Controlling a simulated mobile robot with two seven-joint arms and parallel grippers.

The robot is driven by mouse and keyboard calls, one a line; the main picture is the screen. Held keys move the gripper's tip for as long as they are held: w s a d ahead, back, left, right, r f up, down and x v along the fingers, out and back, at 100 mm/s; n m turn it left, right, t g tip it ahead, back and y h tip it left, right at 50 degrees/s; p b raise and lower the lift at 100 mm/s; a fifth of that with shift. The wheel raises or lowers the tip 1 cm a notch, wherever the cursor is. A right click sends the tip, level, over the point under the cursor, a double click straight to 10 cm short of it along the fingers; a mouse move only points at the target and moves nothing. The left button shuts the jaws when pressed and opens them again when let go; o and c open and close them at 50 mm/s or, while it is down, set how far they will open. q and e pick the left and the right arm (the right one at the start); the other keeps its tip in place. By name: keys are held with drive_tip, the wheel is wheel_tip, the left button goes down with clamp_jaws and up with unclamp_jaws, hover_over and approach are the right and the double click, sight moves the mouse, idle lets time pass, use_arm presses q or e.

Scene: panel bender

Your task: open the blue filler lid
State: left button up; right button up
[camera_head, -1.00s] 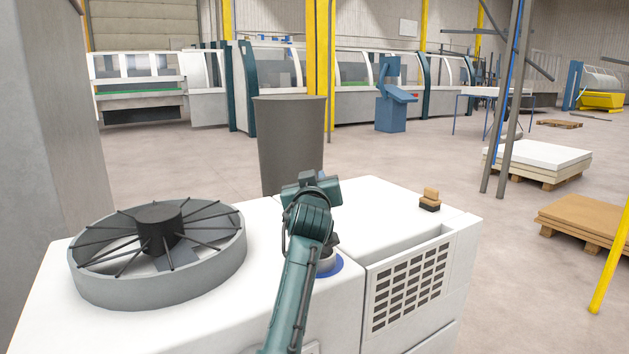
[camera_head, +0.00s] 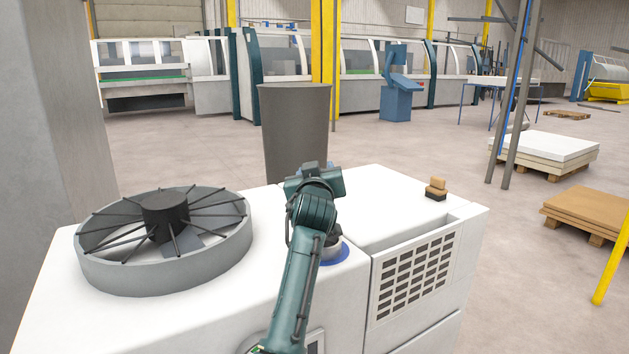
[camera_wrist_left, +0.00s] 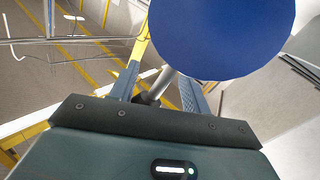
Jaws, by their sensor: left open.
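The blue filler lid (camera_head: 346,251) shows in the head view as a small blue rim on the white machine top, mostly hidden behind my arm. In the left wrist view a large round blue disc (camera_wrist_left: 222,35), which looks like the lid, fills the upper right, close to the camera. My left gripper (camera_wrist_left: 162,78) is open, with its two fingers apart below and beside the disc, and the disc overlaps the right finger in the picture. I cannot tell whether they touch. In the head view the green arm hides the fingers. My right gripper is in neither view.
The white machine (camera_head: 385,190) carries a round fan grille (camera_head: 105,270) to the left and a small brown-and-black block (camera_head: 436,188) at right. A grey bin (camera_head: 296,125) stands behind it. Pallets with sheets (camera_head: 545,150) stand at right. Open floor lies behind the machine.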

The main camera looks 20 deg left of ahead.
use_arm(q)
drive_tip(key=b+v, duration=0.2)
drive_tip(key=v, duration=1.1)
drive_tip(key=shift+b, duration=0.3)
drive_tip(key=shift+f, duration=0.1)
